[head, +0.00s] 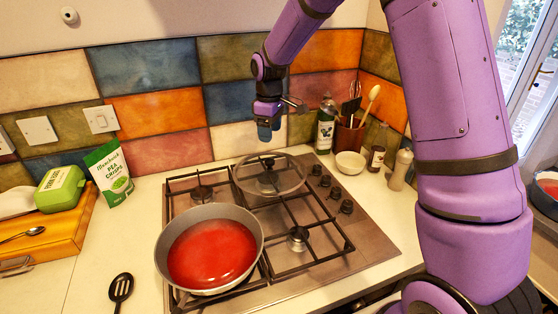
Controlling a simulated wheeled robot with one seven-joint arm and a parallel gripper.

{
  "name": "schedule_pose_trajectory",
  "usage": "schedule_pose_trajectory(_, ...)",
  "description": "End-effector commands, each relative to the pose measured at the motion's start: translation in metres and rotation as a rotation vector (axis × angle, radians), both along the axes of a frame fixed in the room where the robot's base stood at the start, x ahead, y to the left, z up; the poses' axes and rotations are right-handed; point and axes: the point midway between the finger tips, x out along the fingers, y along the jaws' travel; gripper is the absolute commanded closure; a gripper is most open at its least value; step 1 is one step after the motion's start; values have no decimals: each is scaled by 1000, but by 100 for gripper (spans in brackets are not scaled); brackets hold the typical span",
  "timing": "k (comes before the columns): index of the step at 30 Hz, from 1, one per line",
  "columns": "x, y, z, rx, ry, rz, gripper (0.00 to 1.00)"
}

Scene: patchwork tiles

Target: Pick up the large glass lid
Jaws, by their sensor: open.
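The large glass lid (290,180) is clear and round with a thin rim and a dark knob near its middle. In the head view it lies on the back part of the gas hob, over the burner grates. My gripper (267,136) hangs above and slightly behind the lid in the picture, pointing down. It is open and empty, apart from the lid. Its fingertips are small in this view and partly overlap the tiled wall behind.
A grey pan (160,245) with red contents sits on the front left burner. Hob knobs (326,181) line the right side. A utensil pot (349,138), bottle (325,128) and white bowl (350,163) stand behind right. A green packet (109,172) stands left. The right worktop is partly clear.

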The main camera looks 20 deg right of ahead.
Motion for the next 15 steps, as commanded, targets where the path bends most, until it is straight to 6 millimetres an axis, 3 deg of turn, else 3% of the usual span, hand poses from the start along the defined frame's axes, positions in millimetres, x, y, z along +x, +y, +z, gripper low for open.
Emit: schedule_pose_trajectory(15,7,3,-62,0,14,24,36)
